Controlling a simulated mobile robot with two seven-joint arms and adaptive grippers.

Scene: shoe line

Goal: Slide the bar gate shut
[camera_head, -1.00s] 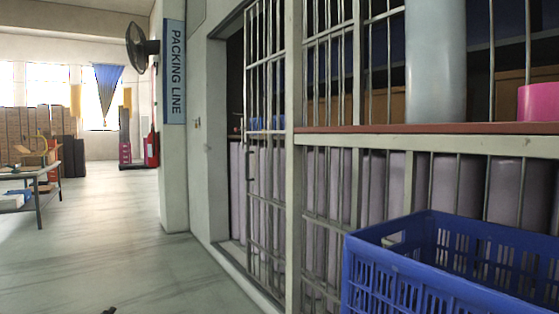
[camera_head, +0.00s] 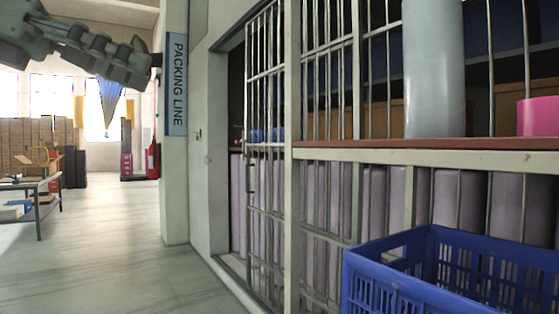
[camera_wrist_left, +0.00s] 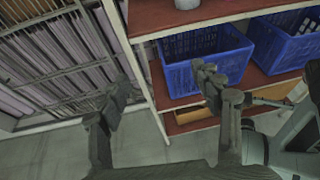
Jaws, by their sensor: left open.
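The bar gate (camera_head: 266,170) is a panel of grey metal bars in the wall opening, right of the packing line sign in the head view. A dark gap shows between its left edge and the white door frame, so it stands partly open. A slim upright handle (camera_head: 248,176) is on its left edge. My left gripper (camera_head: 148,62) is high at the upper left of the head view, in front of the sign post and well apart from the gate. In the left wrist view its fingers (camera_wrist_left: 163,92) are spread with nothing between them. My right gripper is not in view.
A blue crate (camera_head: 408,278) stands at the lower right, near the barred wall. A red-brown shelf (camera_head: 420,143) holds a grey cylinder (camera_head: 434,70) and a pink one (camera_head: 540,116). A table (camera_head: 40,190) is at the far left. The pale floor (camera_head: 120,240) before the gate is clear.

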